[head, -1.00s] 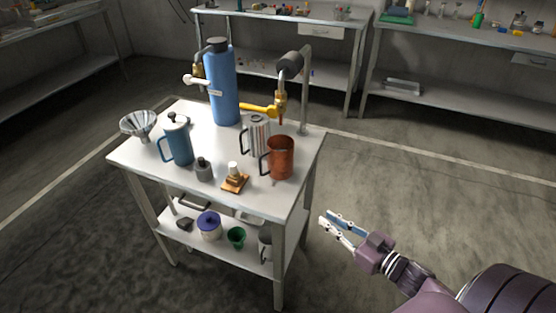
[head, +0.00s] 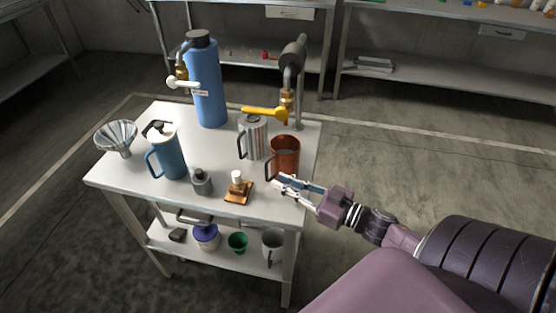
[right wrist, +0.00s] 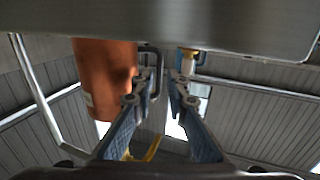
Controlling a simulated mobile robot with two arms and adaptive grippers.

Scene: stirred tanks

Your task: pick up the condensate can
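No label shows which vessel is the condensate can; the likeliest is the copper-coloured can (head: 287,152) with a dark handle, upright near the table's right edge below the tap. My right gripper (head: 280,184) is open and empty just in front of this can. In the right wrist view, which looks upside down, the copper can (right wrist: 103,72) is left of the open fingers (right wrist: 158,98). Its dark handle shows beyond and between the fingertips; I see no clear contact. A striped metal jug (head: 254,138) stands left of the can. My left gripper is not in view.
On the white table (head: 130,178) stand a blue cylinder (head: 208,88), a blue jug (head: 168,158), a funnel (head: 116,138), a small grey bottle (head: 201,183) and a brown-based item (head: 239,190). A tap with a yellow lever (head: 265,113) rises behind the can. The floor at right is clear.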

